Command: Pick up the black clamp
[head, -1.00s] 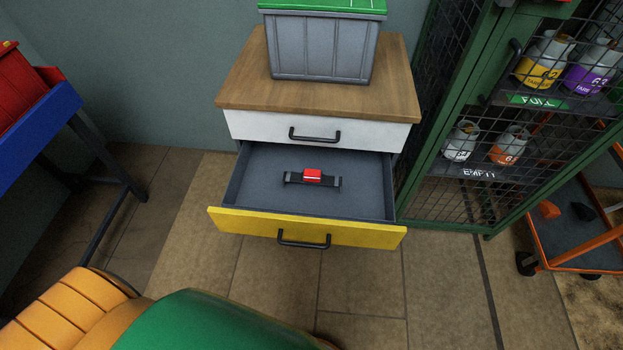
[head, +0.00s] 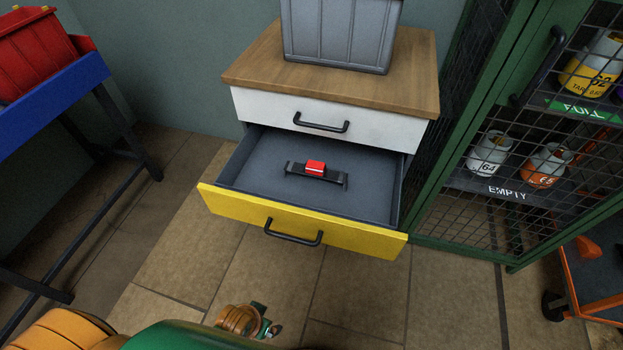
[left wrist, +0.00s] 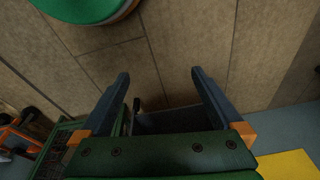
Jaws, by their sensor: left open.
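The black clamp (head: 332,178) lies in the open lower drawer (head: 375,205) of a cabinet, near the middle of its grey floor. It is a short dark bar with raised ends and a red block (head: 315,167) at its middle. The drawer has a yellow front. My left gripper shows in the left wrist view (left wrist: 158,76) with its two dark fingers spread wide and nothing between them. In the head view my left arm is at the bottom edge, in front of and below the drawer, apart from the clamp. My right gripper is in neither view.
The cabinet's wooden top (head: 255,70) carries a grey bin (head: 340,35). A green mesh cage (head: 460,225) with canisters stands close on the right. A blue stand (head: 60,110) with a red bin (head: 35,50) is at left. An orange-framed cart (head: 575,300) is at lower right. Space above the drawer is clear.

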